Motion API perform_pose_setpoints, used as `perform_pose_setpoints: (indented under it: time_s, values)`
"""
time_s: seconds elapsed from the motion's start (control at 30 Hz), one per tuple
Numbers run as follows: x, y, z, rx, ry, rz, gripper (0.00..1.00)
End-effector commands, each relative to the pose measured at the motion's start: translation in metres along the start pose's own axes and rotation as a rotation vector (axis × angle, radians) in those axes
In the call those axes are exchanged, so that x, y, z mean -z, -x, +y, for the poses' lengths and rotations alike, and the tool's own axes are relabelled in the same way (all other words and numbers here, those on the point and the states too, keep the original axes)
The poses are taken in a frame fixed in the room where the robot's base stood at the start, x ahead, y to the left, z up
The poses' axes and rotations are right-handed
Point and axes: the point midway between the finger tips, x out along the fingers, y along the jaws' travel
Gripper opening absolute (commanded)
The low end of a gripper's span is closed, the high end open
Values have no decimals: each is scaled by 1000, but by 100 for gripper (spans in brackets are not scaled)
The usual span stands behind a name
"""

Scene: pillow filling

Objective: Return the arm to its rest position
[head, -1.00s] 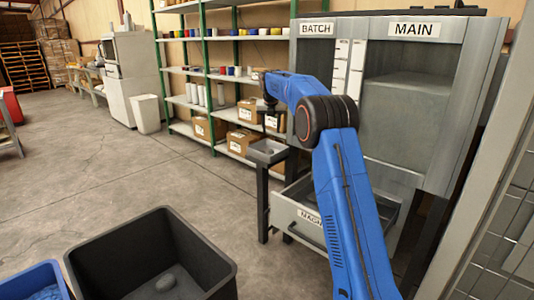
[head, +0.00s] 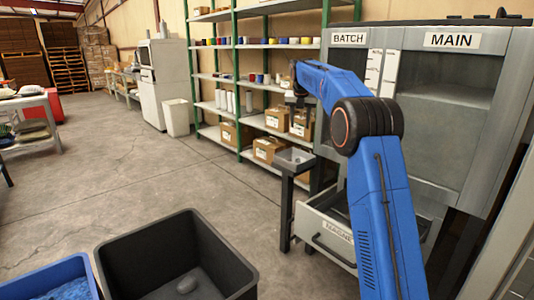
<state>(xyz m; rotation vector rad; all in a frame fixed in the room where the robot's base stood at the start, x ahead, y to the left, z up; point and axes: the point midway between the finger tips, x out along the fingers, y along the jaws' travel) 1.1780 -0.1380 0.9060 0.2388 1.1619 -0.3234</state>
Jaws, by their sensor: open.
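My blue arm rises from the lower right of the head view and bends at a black joint in front of the grey cabinet (head: 440,75) labelled BATCH and MAIN. The forearm reaches away to the upper left. My gripper (head: 297,100) is small and dark at its far end, pointing down above a small grey tray on a stand (head: 294,158). It is open, and I see nothing held in it. The fingertips are too small to make out clearly.
An open drawer (head: 318,228) with a handle juts out below the cabinet, close to my arm. A black bin (head: 125,258) holding a grey lump and a blue bin (head: 40,272) stand at the front left. Shelves (head: 222,78) line the back.

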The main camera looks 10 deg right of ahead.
Motion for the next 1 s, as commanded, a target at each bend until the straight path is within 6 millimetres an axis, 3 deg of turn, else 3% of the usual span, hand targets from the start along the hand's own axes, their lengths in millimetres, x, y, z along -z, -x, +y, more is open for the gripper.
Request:
perform_pose_setpoints:
  time_s: [0.17, 0.47, 0.7, 1.0]
  values:
    - [30, 38, -9, -11, -178, -1, 43]
    - [108, 102, -32, -31, -586, 7, 43]
    - [180, 140, -53, -45, -911, 21, 43]
    - [280, 172, -84, -57, -1319, 44, 43]
